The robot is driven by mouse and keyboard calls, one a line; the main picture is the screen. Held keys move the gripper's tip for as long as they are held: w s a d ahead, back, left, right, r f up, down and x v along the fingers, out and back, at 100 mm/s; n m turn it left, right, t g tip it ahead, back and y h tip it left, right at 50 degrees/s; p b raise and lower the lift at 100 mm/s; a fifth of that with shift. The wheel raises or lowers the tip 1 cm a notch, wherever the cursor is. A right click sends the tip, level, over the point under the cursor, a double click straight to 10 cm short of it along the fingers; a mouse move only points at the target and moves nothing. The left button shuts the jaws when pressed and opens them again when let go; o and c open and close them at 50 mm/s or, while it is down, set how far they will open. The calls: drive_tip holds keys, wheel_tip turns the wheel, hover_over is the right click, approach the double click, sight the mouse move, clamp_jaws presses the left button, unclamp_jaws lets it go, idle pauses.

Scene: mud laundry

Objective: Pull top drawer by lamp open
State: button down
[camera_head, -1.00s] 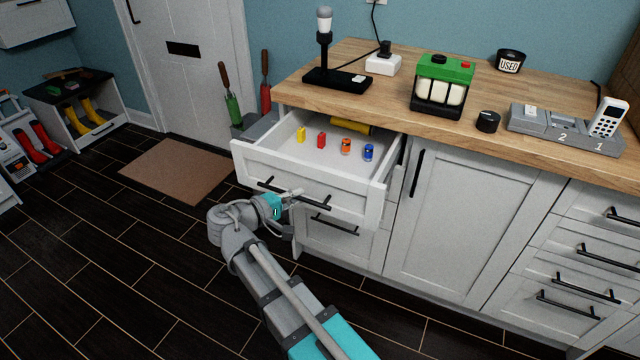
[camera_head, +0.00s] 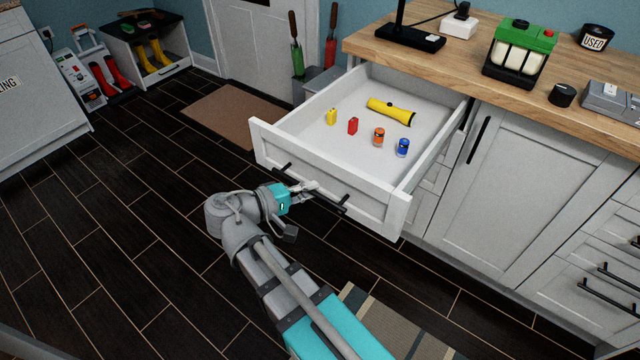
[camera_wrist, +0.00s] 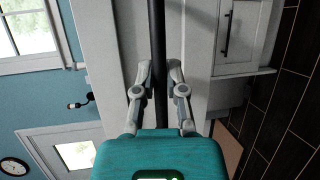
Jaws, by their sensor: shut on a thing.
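The top drawer (camera_head: 378,207) under the lamp (camera_head: 403,32) is pulled far out of the white cabinet. Inside it lie a yellow flashlight (camera_head: 391,111), a yellow item (camera_head: 332,117), a red item (camera_head: 353,126), an orange item (camera_head: 379,137) and a blue item (camera_head: 403,147). My gripper (camera_head: 312,188) is at the drawer's black handle (camera_head: 334,202). In the wrist view, my gripper (camera_wrist: 160,72) has its two fingers on either side of the black handle bar (camera_wrist: 157,28), shut on it. In the head view, the lamp's top is cut off.
Cabinet doors (camera_head: 510,190) stand to the right. A striped rug (camera_head: 385,320) lies below the drawer, beside my arm. Dark floor (camera_head: 120,220) is open to the left.

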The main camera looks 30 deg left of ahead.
drive_tip(key=shift+w+a, duration=0.1)
drive_tip(key=c, duration=0.7)
unclamp_jaws()
